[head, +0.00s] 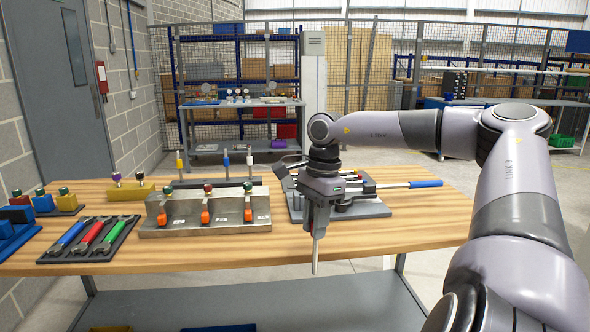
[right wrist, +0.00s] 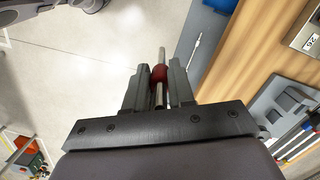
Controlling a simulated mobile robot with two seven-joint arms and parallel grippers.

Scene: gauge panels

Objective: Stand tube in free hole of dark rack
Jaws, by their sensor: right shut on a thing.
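My right gripper (head: 318,222) is shut on a thin metal tube with a red band. The tube (head: 315,258) points down, roughly upright, by the table's front edge. In the right wrist view the tube (right wrist: 160,62) and its red band sit between the fingers (right wrist: 159,88). The dark rack (head: 205,183) is a long low bar behind the silver block. Several tubes stand in it, one with a yellow top (head: 180,161) at its left, others toward its right. The silver block partly hides the rack, and its holes are too small to make out. My left gripper is out of view.
A silver block (head: 210,211) with orange levers stands mid-table. A grey fixture (head: 355,208) with a blue-handled lever lies behind my right gripper. A yellow block (head: 128,191), a dark tray of wrenches (head: 65,253) and blue blocks are at left. The right end of the wooden table (head: 440,225) is clear.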

